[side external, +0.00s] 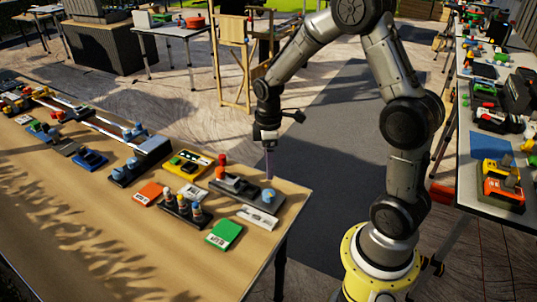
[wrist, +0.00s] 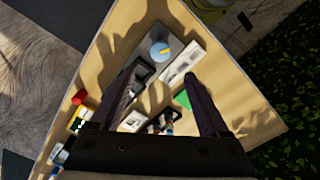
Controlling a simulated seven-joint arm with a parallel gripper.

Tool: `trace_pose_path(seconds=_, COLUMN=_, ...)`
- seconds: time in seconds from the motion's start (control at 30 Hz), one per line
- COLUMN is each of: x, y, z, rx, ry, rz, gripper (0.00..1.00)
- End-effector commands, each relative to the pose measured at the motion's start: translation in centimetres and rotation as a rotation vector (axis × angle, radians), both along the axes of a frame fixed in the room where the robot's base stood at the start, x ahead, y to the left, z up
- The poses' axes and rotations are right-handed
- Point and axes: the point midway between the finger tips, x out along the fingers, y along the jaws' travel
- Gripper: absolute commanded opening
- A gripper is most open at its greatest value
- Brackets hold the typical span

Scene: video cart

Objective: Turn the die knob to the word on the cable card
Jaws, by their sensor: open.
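A round blue knob (side external: 268,195) stands on the right end of a grey-black device (side external: 237,186) near the table's right corner. In the wrist view the knob (wrist: 160,50) shows a yellow mark on its top. A white card (side external: 257,218) with dark print lies just in front of the device; it also shows in the wrist view (wrist: 182,63). Its print is too small to read, and I cannot tell which card is the cable card. My gripper (side external: 268,174) is open and empty above the knob end, apart from it. Its fingers (wrist: 163,76) point down at the table.
A green card (side external: 224,233), an orange card (side external: 147,193) and a block with several upright pegs (side external: 187,211) lie nearby. A red knob (side external: 221,160) stands at the device's left end. More devices line the table (side external: 120,255) leftward; its front is bare.

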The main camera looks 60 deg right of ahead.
Motion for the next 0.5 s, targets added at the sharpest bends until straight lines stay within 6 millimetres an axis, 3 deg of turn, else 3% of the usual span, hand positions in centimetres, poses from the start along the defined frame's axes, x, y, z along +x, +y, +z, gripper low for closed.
trace_pose_path(seconds=0.2, x=0.0, y=0.0, z=2.3, rx=0.000, ry=0.000, rz=0.000, gripper=0.79)
trace_pose_path(seconds=0.5, x=0.0, y=0.0, z=2.7, rx=0.000, ry=0.000, rz=0.000, gripper=0.79)
